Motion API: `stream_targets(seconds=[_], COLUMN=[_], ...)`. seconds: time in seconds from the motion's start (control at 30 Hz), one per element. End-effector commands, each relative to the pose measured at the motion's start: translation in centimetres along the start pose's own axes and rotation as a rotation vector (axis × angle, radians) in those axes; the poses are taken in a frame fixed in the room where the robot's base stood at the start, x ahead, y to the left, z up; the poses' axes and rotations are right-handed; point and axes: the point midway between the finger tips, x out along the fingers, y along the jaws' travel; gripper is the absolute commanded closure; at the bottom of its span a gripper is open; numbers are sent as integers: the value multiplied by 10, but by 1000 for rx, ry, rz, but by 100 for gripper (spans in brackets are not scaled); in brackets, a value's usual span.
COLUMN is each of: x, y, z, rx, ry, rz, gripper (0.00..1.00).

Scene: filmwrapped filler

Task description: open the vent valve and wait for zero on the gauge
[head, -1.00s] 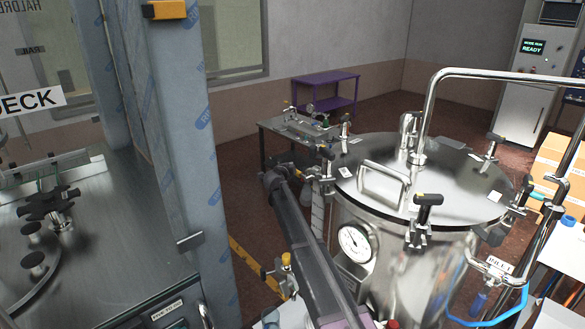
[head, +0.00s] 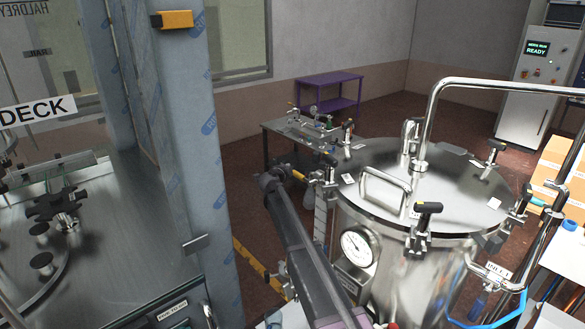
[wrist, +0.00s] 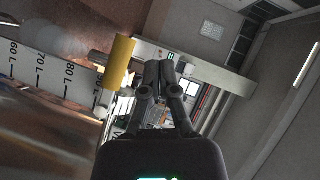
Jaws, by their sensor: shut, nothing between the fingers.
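The steel vessel (head: 425,175) with a round lid stands right of centre in the head view. Its white dial gauge (head: 357,245) faces me on the front; the needle is too small to read. A yellow handle (head: 297,173) shows at the vessel's left side, and a yellow cylinder (wrist: 118,62) is close in the wrist view. No label shows whether it is the vent valve. My gripper (wrist: 158,70) is shut and empty, with its fingertips just right of the yellow cylinder, apparently apart from it.
Black-handled clamps (head: 428,208) ring the lid, and a tall bent pipe (head: 428,115) rises from it. A litre scale (wrist: 65,78) runs close to my gripper. A blue-wrapped post (head: 185,150) and a steel deck (head: 130,235) stand left. A cabinet (head: 540,75) reads READY.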

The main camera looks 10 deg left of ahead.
Motion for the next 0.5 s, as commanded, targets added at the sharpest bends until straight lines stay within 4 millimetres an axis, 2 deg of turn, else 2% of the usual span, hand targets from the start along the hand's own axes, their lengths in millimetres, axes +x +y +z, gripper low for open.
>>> stream_targets(seconds=[0.03,0.2,0.5], x=[-7,-21,-32], y=[-8,-20,-29], z=[1,7,11], rx=[0,1,1], ry=[-1,0,3], rz=[0,0,0], gripper=[100,100,100])
